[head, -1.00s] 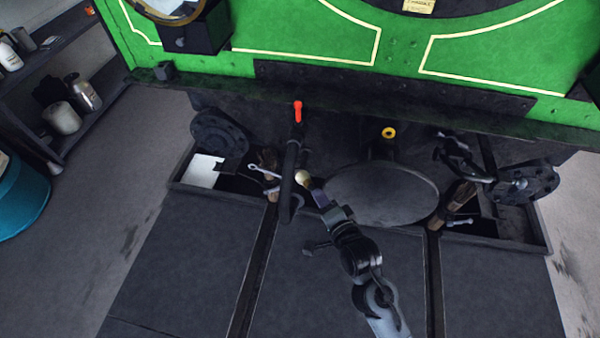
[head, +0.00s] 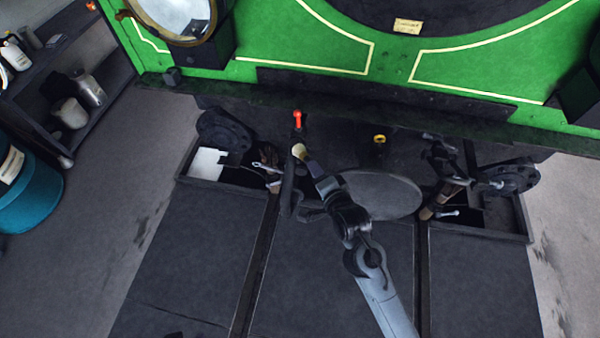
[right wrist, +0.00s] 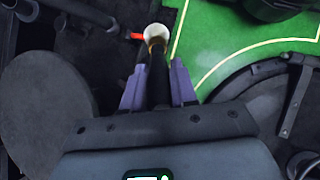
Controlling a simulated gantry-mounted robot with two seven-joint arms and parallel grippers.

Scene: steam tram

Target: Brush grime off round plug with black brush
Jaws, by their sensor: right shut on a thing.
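My right gripper (head: 318,180) reaches forward over the dark beam area and is shut on the black brush. The brush's pale round bristle head (head: 299,151) points away from me, just below the red handle in the head view. In the right wrist view the black brush handle (right wrist: 157,78) stands between the two purple fingers (right wrist: 158,90), with the cream bristle head (right wrist: 157,33) beyond them. A small round fitting with a yellow ring (head: 380,139) sits right of the brush; I cannot tell whether it is the plug, or see grime on it. My left gripper is out of view.
A red handle (head: 297,118) stands on the dark front below the green panel (head: 300,40). A large dark round disc (head: 380,195) lies right of the gripper. Open trays with tools (head: 205,165) flank the middle. A shelf with containers (head: 75,110) is at left.

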